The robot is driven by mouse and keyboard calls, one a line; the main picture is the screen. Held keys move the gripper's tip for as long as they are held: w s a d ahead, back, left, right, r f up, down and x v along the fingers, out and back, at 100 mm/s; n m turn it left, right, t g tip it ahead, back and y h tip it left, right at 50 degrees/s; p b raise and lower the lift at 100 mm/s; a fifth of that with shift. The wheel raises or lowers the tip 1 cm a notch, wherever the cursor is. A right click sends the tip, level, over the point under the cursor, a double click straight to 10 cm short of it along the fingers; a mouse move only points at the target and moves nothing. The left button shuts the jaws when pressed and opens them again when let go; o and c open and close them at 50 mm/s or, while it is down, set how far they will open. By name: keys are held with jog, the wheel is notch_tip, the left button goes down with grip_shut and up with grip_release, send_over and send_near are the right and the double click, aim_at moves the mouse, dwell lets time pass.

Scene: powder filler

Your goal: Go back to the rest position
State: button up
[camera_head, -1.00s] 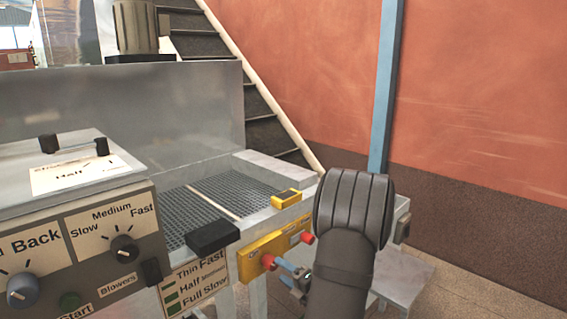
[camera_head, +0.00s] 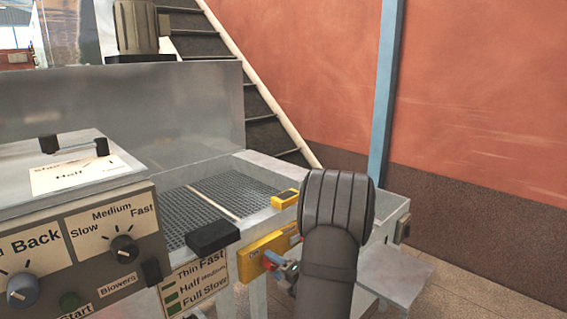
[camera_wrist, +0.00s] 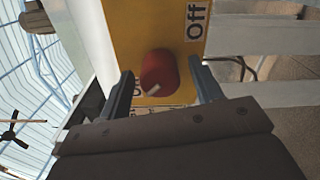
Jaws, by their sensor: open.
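My gripper (camera_wrist: 160,84) is open. In the wrist view a red knob (camera_wrist: 159,72) on a yellow panel (camera_wrist: 140,25) appears between the two fingers, with bare panel showing around it. I cannot tell how far the fingertips are from it. In the head view my gripper (camera_head: 280,262) is small and partly hidden by my dark arm, low in front of the yellow panel (camera_head: 250,266) on the machine's front. Nothing is held.
The control box (camera_head: 85,240) with dials stands at the left. The grated tray (camera_head: 220,195) lies behind the yellow panel, and a black block (camera_head: 212,236) sits on its front edge. A blue post (camera_head: 386,90) stands behind. Open floor (camera_head: 490,260) shows at the right.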

jog(key=v, duration=1.6)
jog(key=x, duration=1.6)
jog(key=shift+w+a, duration=0.2)
jog(key=shift+a, duration=0.1)
jog(key=shift+w+a, duration=0.15)
jog(key=shift+w, duration=0.05)
jog(key=shift+m, duration=0.6)
jog(key=m, duration=0.9)
jog(key=shift+m, duration=1.9)
